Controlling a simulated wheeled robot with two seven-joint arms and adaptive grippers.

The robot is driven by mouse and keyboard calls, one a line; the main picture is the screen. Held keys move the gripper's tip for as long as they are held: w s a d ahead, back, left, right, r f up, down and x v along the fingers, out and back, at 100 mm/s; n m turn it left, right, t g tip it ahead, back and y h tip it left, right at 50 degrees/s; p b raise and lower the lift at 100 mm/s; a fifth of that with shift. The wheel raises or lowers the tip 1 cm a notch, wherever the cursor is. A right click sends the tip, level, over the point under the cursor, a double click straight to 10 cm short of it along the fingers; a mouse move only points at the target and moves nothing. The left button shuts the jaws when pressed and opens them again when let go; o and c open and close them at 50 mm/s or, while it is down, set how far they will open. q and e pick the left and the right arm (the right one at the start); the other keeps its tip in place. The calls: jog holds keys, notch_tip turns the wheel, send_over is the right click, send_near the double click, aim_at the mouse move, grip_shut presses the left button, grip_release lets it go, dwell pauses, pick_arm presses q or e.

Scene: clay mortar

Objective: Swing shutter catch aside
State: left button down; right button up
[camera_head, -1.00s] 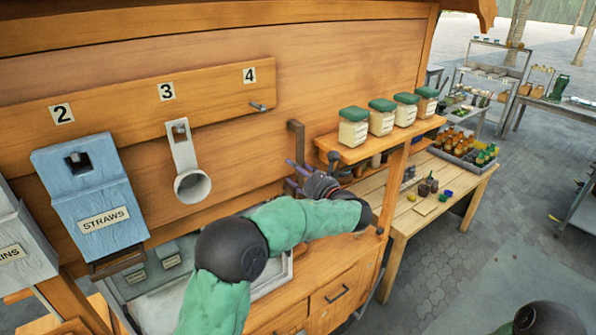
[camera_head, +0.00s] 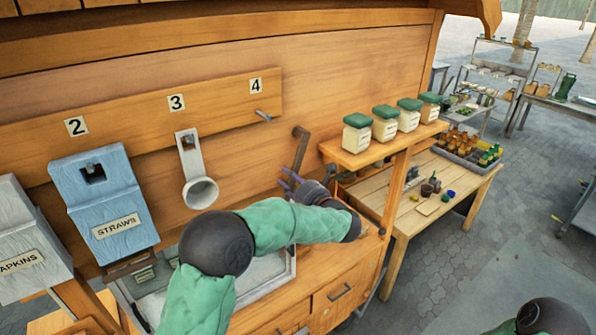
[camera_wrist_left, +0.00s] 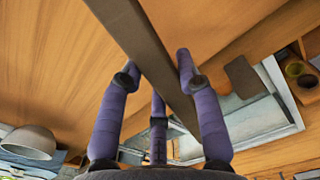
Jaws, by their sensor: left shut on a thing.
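The shutter catch (camera_head: 300,149) is a dark brown bar on the wooden wall, right of the number 4 sign. Its upper end leans slightly right in the head view. My left gripper (camera_head: 291,182), with purple fingers, is at the catch's lower part. In the left wrist view the catch (camera_wrist_left: 148,45) runs slantwise between the fingers of my left gripper (camera_wrist_left: 158,72), which is shut on it. The fingers and wrist hide the catch's lower end in the head view. My right gripper is out of view.
A shelf (camera_head: 345,158) with several green-lidded jars (camera_head: 357,134) stands close right of the catch. A white scoop (camera_head: 200,190) and a blue straws box (camera_head: 100,200) hang to the left. A metal peg (camera_head: 263,115) sticks out under number 4. A wooden drawer counter (camera_head: 330,292) lies below.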

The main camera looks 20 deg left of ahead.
pick_arm(q)
jog(key=shift+s+a+r+m, duration=0.25)
jog(key=shift+s+a+m, duration=0.1)
jog(key=shift+m, duration=0.15)
jog(key=c, duration=0.8)
grip_release()
jog(key=shift+c, duration=0.2)
jog(key=shift+s+d, duration=0.3)
jog(key=shift+d, duration=0.2)
jog(key=v, duration=1.1)
jog(key=shift+a, duration=0.1)
